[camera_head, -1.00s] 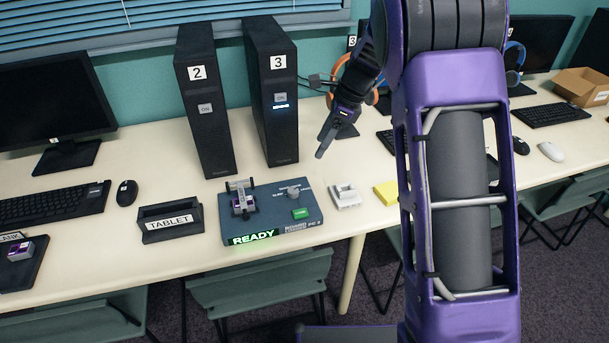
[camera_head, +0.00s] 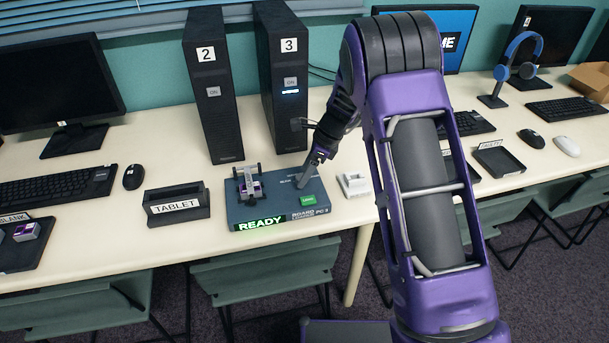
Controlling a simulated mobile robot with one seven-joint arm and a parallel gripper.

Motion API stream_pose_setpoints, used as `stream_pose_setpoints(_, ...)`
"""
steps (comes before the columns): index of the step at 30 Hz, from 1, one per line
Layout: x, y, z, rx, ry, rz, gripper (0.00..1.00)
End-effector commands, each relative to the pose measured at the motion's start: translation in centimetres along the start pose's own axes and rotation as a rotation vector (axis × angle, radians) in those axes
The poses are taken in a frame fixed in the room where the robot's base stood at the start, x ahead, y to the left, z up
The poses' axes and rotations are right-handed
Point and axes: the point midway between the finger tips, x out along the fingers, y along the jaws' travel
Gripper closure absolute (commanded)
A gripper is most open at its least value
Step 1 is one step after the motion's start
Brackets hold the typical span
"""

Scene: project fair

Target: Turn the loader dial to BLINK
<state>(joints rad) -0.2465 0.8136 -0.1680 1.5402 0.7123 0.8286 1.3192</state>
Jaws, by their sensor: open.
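The blue board loader (camera_head: 278,209) sits on the table with a lit green READY sign (camera_head: 262,224) on its front. A green button (camera_head: 308,199) is on its top at right, and a clamp (camera_head: 249,184) with a board under it is at left. My gripper (camera_head: 304,179) points down at the back right of the loader top, where the dial is. The fingers cover the dial, so its pointer and labels cannot be read. The jaws are open. I cannot tell whether the fingers touch the dial.
Two black PC towers, 2 (camera_head: 212,90) and 3 (camera_head: 284,75), stand behind the loader. A TABLET holder (camera_head: 176,206) is at its left and a small white device (camera_head: 354,184) at its right. My arm blocks part of the table at right.

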Motion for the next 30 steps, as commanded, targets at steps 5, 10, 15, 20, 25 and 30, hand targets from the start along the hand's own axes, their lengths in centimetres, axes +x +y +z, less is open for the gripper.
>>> stream_pose_setpoints(5, 0.83, 0.0, 0.01, -0.001, 0.0, -0.001, 0.31)
stream_pose_setpoints(10, 0.83, -0.01, 0.02, -0.001, 0.0, -0.001, 0.31)
stream_pose_setpoints(15, 0.82, -0.01, 0.01, -0.001, 0.0, -0.001, 0.51)
stream_pose_setpoints(20, 0.81, -0.01, 0.01, -0.001, 0.001, -0.001, 0.8)
stream_pose_setpoints(25, 0.8, -0.01, 0.0, -0.001, 0.001, -0.001, 1.0)
stream_pose_setpoints(30, 0.79, -0.01, 0.0, -0.004, 0.0, 0.001, 1.0)
